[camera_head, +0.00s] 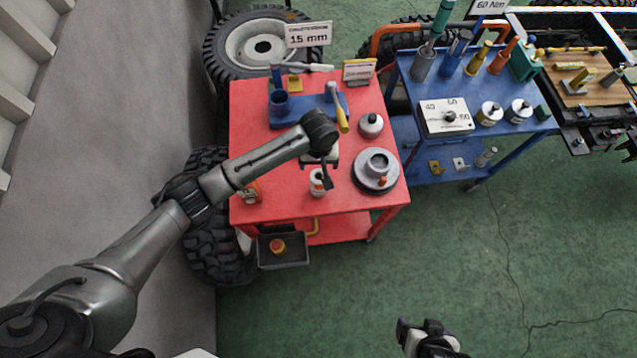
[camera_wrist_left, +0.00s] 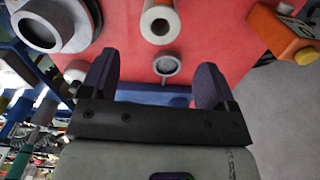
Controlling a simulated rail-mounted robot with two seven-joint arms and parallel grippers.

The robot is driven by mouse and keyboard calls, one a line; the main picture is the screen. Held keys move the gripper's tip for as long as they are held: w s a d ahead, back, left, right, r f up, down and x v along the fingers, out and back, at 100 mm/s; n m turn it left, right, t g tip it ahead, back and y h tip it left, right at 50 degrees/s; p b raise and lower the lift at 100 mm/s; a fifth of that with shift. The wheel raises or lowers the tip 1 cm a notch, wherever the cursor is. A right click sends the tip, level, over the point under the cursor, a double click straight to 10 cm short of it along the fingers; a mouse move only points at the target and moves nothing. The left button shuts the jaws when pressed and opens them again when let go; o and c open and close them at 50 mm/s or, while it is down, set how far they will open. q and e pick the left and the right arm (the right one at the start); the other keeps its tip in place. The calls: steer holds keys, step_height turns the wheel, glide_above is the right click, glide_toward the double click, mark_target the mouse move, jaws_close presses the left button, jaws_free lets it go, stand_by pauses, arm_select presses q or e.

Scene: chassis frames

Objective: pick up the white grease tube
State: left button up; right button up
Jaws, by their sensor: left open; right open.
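The white grease tube (camera_head: 317,186) stands near the front edge of the red cart top. What looks like the same tube, seen from above with a brownish centre, shows in the left wrist view (camera_wrist_left: 160,22), ahead of the fingers. My left gripper (camera_head: 325,176) reaches over the cart just above and beside the tube and partly covers it. In the left wrist view its two dark fingers (camera_wrist_left: 155,72) are spread, with nothing held between them. My right gripper (camera_head: 428,335) is open and empty, low over the green floor.
A blue holder (camera_head: 300,112) and a grey pot (camera_head: 371,125) stand behind. A blue cart (camera_head: 405,85) is further right.

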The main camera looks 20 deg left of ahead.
arm_select(q)
glide_above(319, 177)
steer(key=f, duration=0.4)
steer(key=shift+s+d+f, duration=0.1)
steer(key=shift+s+f, duration=0.05)
steer(key=shift+s, duration=0.25)
steer(key=shift+s+f, duration=0.15)
steer(key=shift+f, duration=2.6)
steer(key=shift+c, duration=0.2)
steer(key=c, duration=1.4)
